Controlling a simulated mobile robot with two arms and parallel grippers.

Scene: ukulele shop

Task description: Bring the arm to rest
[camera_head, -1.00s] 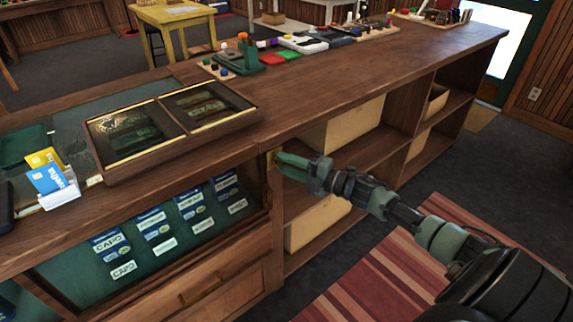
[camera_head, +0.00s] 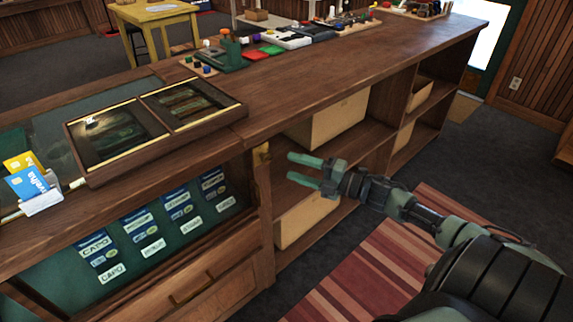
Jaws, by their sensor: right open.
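My right gripper (camera_head: 305,170) is at the middle of the head view, in front of the open shelves of the wooden counter (camera_head: 330,75). Its two green fingers are apart with nothing between them, and they point left. My right arm (camera_head: 400,203) comes in from the lower right, over the striped rug. The fingers look clear of the counter front, though the exact gap is hard to tell. My left gripper is not in view.
On the counter are a dark two-part display tray (camera_head: 160,130), a card holder (camera_head: 40,200) and several small items at the back. Pale boxes (camera_head: 308,215) stand in the shelves. A striped rug (camera_head: 365,265) lies on the floor, with open floor to the right.

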